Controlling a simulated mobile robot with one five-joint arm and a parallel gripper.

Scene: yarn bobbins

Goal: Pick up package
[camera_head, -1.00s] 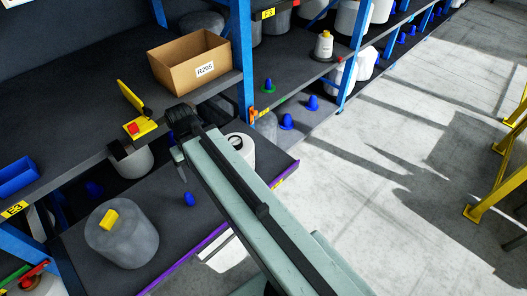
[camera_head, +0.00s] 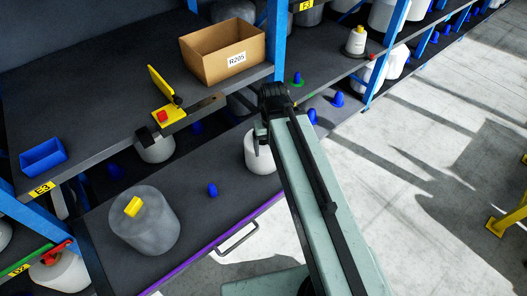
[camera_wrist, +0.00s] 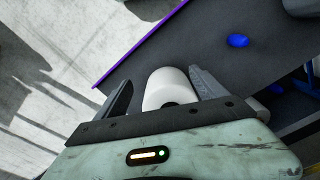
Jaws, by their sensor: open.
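No single thing is plainly marked as the package. A cardboard box (camera_head: 224,54) labelled R205 stands on the upper shelf in the head view. A grey wrapped bobbin (camera_head: 146,226) with a yellow label stands on the lower shelf at the left. A white bobbin (camera_head: 258,156) on the lower shelf is partly hidden by my arm. My gripper (camera_head: 262,128) is near its top. In the wrist view, my gripper (camera_wrist: 163,82) is open, with the white bobbin (camera_wrist: 168,86) showing between its fingers. Contact with it cannot be told.
Blue cones, one of them on the lower shelf (camera_head: 212,190), stand about. A yellow device (camera_head: 168,112) sits at the upper shelf's edge. A blue bin (camera_head: 43,157) is at the left. Blue posts (camera_head: 276,40) stand by the shelves. Open floor (camera_head: 400,190) lies at the right.

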